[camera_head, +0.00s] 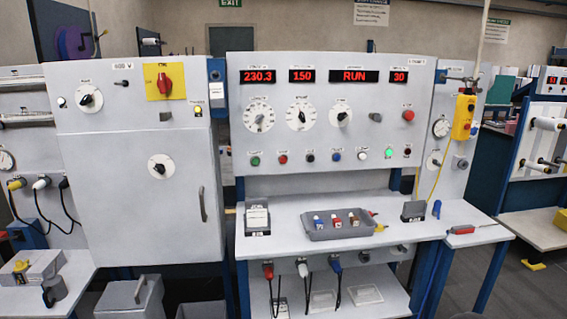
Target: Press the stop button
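A control panel (330,184) stands in front of me, with a row of small round buttons below its dials. A red button (283,159) sits second from the left in the row, right of a green button (255,161). A larger red button (408,115) is higher up at the panel's right. The labels are too small to read, so I cannot tell which red one is the stop button. A red display (354,76) reads RUN. A green lamp (389,153) near the row's right end looks lit. Neither of my grippers is in view.
A white shelf (380,237) juts out below the panel, holding a grey tray (335,225) of small items. A grey cabinet (145,165) with a red rotary switch (164,84) stands at the left. A yellow pendant box (463,117) hangs at the right. Space before the buttons is clear.

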